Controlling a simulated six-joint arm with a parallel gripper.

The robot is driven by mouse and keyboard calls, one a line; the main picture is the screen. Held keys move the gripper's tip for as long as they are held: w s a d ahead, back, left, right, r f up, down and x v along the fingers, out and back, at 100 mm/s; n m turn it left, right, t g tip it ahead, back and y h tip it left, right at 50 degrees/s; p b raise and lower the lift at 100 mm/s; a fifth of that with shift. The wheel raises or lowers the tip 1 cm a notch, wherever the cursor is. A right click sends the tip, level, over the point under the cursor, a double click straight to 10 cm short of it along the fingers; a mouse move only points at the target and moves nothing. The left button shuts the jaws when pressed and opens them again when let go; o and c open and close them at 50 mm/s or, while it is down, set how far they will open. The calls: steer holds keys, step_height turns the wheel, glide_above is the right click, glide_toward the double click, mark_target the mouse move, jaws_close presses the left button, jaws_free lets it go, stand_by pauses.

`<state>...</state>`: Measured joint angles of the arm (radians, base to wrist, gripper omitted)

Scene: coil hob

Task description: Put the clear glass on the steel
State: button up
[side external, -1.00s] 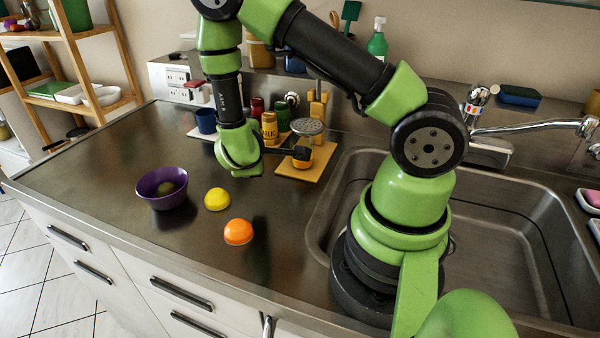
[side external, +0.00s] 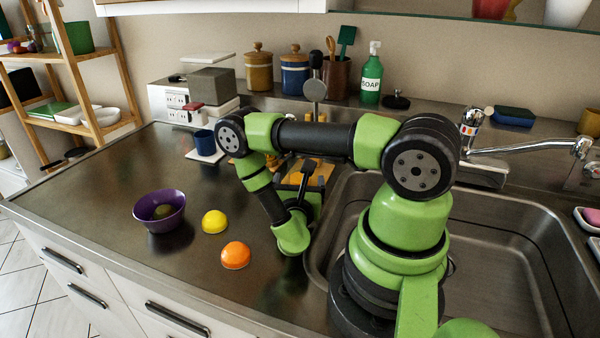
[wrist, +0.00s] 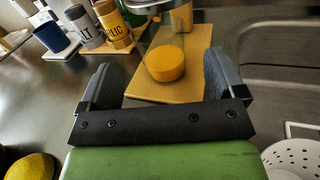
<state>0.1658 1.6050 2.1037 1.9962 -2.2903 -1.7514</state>
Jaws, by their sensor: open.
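The clear glass (wrist: 163,38) stands on a wooden board (wrist: 190,90) in the wrist view, with an orange-yellow round piece (wrist: 165,64) showing through its lower part. The steel (side external: 90,190) is the bare worktop around the board. My gripper (wrist: 160,65) is open, with its two dark fingers reaching over the board. The glass lies ahead of them, in line with the gap, and nothing is held. In the side view my gripper (side external: 310,190) is low by the sink's left edge, and my arm hides most of the board and the glass.
A purple bowl (side external: 160,211), a yellow half-round (side external: 214,222) and an orange half-round (side external: 236,255) stand on the left worktop. A blue mug (wrist: 50,34) and spice jars (wrist: 112,22) are beyond the board. The sink (side external: 500,240) is at right; the front-left steel is clear.

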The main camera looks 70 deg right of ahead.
mark_target(299, 175)
steer(key=x, duration=0.5)
steer(key=shift+w+d, duration=0.1)
steer(key=shift+d, duration=0.25)
steer(key=c, duration=1.1)
steer(key=shift+o, duration=0.2)
steer(key=shift+r, duration=0.1)
steer(key=shift+r, duration=0.1)
steer(key=shift+a, duration=0.15)
steer(key=shift+a, duration=5.4)
steer(key=shift+r, duration=0.1)
